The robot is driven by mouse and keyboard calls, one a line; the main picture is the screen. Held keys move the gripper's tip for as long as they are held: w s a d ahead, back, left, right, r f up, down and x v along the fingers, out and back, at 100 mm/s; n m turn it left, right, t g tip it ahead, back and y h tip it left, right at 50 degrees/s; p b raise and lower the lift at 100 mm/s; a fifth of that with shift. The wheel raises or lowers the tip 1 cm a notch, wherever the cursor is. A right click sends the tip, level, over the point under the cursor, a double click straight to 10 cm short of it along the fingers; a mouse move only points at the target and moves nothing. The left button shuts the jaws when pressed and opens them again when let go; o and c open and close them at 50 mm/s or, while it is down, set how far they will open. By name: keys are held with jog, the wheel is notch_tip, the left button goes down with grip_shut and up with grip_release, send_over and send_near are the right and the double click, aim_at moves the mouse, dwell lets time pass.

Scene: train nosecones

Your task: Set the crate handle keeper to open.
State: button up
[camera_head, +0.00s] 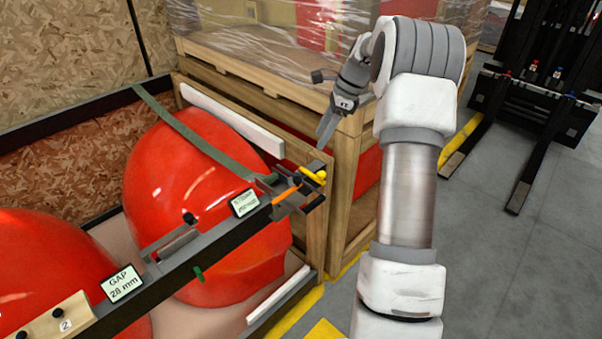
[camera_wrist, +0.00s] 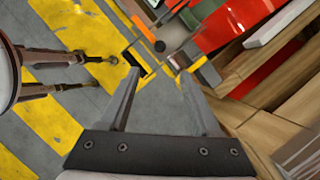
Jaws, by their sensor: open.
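A latch assembly (camera_head: 297,192) sits at the right end of the dark rail, by the crate's near corner. It has an orange bar (camera_head: 286,195), a yellow grip (camera_head: 313,174) and dark grey plates. I cannot tell which part is the keeper or its setting. In the wrist view the orange bar (camera_wrist: 142,29) and a black knob (camera_wrist: 160,46) lie just beyond my fingertips. My gripper (camera_head: 325,132) is above and slightly right of the assembly. In the wrist view my gripper (camera_wrist: 157,72) is open with nothing clearly between its fingers.
The open wooden crate holds red nosecones (camera_head: 195,190) under a green strap (camera_head: 190,132). A "GAP 28 mm" label (camera_head: 122,283) is on the rail. A wrapped crate (camera_head: 270,50) stands close behind. A forklift (camera_head: 535,95) is at right; grey floor lies clear before it.

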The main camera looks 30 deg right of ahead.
aim_at(298, 178)
jog(key=p+x, duration=0.1)
jog(key=x, duration=1.4)
jog(key=shift+f, duration=0.1)
jog(key=shift+c, duration=0.2)
grip_shut()
dwell(0.5)
